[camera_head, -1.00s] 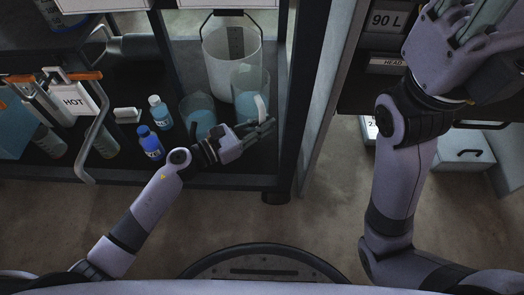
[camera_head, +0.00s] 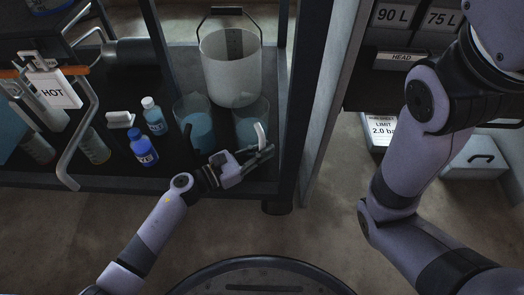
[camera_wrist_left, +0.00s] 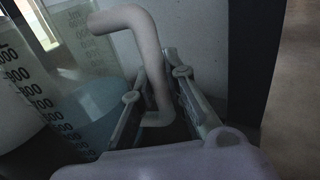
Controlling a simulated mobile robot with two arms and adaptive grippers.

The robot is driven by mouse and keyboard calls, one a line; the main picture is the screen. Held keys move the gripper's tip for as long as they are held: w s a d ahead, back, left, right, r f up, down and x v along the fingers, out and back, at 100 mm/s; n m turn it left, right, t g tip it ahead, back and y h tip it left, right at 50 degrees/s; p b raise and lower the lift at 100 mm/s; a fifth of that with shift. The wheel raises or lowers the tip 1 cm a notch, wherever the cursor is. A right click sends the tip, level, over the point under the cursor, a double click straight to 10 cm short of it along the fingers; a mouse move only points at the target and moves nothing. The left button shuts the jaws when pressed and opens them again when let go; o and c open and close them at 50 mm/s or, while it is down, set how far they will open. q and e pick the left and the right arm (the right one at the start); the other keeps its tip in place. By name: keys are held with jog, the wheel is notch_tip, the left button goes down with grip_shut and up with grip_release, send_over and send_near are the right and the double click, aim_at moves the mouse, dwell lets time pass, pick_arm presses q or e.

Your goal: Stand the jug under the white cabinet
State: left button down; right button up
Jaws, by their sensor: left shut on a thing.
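The jug (camera_head: 251,118) is clear with blue liquid and a white handle. In the head view it is over the shelf's front right, beside a second clear vessel. My left gripper (camera_head: 256,160) is at its near side, shut on the white handle. In the left wrist view the handle (camera_wrist_left: 146,48) runs down between the fingers (camera_wrist_left: 158,95), and the graduated jug wall (camera_wrist_left: 62,65) is at the left. I cannot tell whether its base touches the shelf. A pale cabinet-like box (camera_head: 474,158) with a dark handle stands at the right. My right gripper is out of view.
The second vessel (camera_head: 194,122) with blue liquid stands left of the jug. A pale pail (camera_head: 231,75) is behind. Two bottles (camera_head: 142,149) and a HOT sign (camera_head: 57,90) are further left. A dark post (camera_head: 291,110) stands close to the jug's right.

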pick_arm(q)
jog(key=shift+r, duration=0.15)
jog(key=c, duration=2.1)
grip_release()
jog(key=shift+f, duration=0.3)
jog(key=o, duration=0.5)
jog(key=shift+r, duration=0.1)
